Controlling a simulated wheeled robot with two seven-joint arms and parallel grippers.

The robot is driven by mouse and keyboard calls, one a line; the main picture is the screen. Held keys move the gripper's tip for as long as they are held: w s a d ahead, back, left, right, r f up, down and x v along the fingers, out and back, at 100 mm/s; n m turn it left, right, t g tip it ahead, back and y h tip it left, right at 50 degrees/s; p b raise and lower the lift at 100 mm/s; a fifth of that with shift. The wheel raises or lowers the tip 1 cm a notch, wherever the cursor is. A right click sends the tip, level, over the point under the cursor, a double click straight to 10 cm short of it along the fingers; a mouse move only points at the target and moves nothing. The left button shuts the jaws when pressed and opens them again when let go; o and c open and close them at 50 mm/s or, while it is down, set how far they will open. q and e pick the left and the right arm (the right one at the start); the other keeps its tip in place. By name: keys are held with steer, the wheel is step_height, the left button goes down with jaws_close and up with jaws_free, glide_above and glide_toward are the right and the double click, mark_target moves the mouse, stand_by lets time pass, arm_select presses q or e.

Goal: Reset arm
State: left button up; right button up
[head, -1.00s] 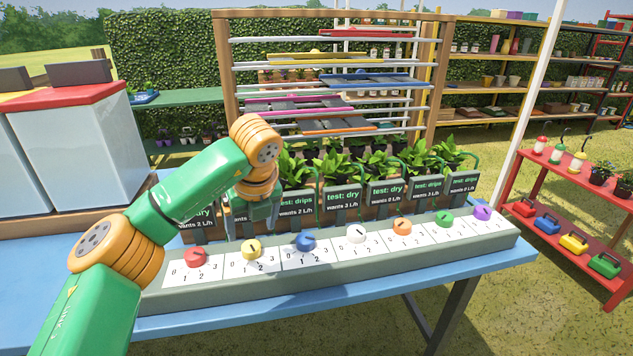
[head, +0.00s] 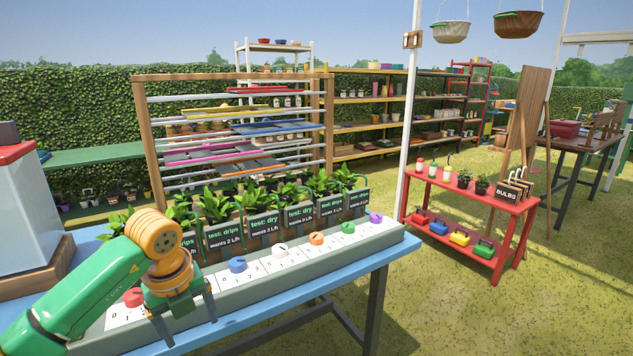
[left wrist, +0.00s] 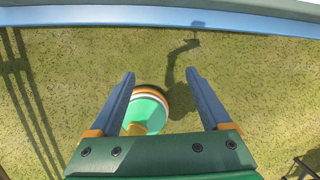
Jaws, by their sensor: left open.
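My left arm comes in from the left in the head view. Its gripper (head: 189,328) points down in front of the dial panel, near the blue table's front edge. In the left wrist view the two blue-grey fingers (left wrist: 159,73) are wide apart with nothing between them. Grass lies below them, and the table edge runs along the top of that view. The gripper hides part of the panel's left end. My right gripper is in neither view.
The grey dial panel (head: 288,268) with coloured knobs stands on the blue table (head: 262,313). Potted plants with signs (head: 257,226) stand behind it. A red stand (head: 470,200) holds small boxes and pots at right. Open grass (head: 500,310) lies front right.

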arm_select(q)
steer(key=d+f+n+t+h+p, duration=0.1)
steer(key=d+f+h+p, duration=0.2)
steer(key=d+h, duration=0.55)
steer(key=d+f+n+h+p, duration=0.15)
steer(key=d+h, duration=0.45)
steer(key=d, duration=0.6)
steer(key=a+f+n+t+y+p, duration=0.3)
steer(key=a+f+n+t+y, duration=0.35)
steer(key=f+n, duration=0.6)
steer(key=s+a+f+n+y+p, duration=0.1)
steer(key=s+a+f+n+y, duration=0.1)
steer(key=s+a+f+n, duration=0.25)
steer(key=s+a+f+n+y, duration=0.2)
steer(key=s+a+f, duration=0.1)
steer(key=s+f, duration=0.4)
steer(key=s+a+f+n+g+y, duration=0.1)
steer(key=s+f+g, duration=0.2)
steer(key=s, duration=0.6)
steer(key=s+a+f+n+g+y+p, duration=0.1)
steer(key=s+f+n+g, duration=0.1)
steer(key=s, duration=0.7)
steer(key=s+a+f+n+g+y, duration=0.1)
steer(key=s+f+g, duration=0.3)
steer(key=s, duration=0.5)
steer(key=shift+s+a+f+p, duration=0.2)
steer(key=shift+a+f+p, duration=0.2)
steer(key=shift+f, duration=0.15)
